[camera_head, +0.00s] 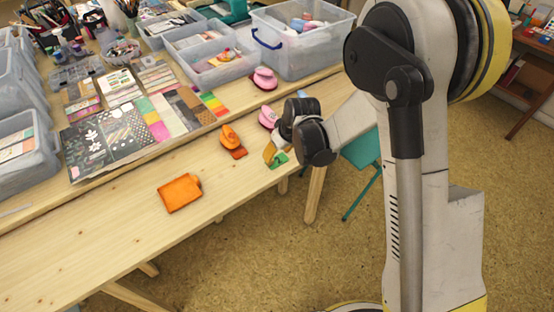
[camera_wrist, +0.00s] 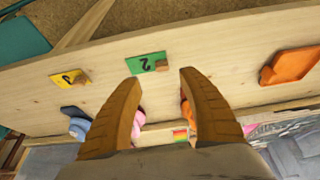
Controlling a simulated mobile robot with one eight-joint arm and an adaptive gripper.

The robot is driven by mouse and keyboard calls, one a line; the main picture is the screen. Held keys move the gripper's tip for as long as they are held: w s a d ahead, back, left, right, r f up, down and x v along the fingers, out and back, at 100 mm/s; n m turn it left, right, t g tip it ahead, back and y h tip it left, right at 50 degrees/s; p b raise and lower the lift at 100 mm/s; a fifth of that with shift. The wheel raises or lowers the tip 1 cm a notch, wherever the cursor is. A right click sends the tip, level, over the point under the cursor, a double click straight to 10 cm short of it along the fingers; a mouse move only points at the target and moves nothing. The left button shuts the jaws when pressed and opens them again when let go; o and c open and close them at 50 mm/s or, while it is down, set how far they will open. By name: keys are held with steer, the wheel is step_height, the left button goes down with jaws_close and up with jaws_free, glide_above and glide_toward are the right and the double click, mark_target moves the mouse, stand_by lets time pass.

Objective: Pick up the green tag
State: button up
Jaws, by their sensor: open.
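The green tag (camera_wrist: 147,63) lies flat on the wooden table, with a dark mark like a 2 on it and a small brown piece at one end. It lies just beyond my open fingertips (camera_wrist: 159,80) in the wrist view, roughly centred on the gap and not between the fingers. In the head view, part of the green tag (camera_head: 279,159) shows near the table edge beside my gripper (camera_head: 271,153), which hovers close over it. My arm hides part of that area.
A yellow tag (camera_wrist: 69,78) and an orange tag (camera_wrist: 291,66) lie on either side of the green one. An orange stamp (camera_head: 230,137) and a pink stamp (camera_head: 264,78) stand nearby. Plastic bins (camera_head: 300,45) and paper sheets fill the back.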

mark_target(277, 159)
steer(key=b+x, duration=0.2)
steer(key=x, duration=0.2)
steer(key=b+x, duration=0.1)
steer(key=x, duration=0.3)
steer(key=shift+a+b, duration=0.25)
steer(key=shift+b, duration=0.15)
steer(key=c, duration=0.9)
steer(key=shift+o, duration=0.2)
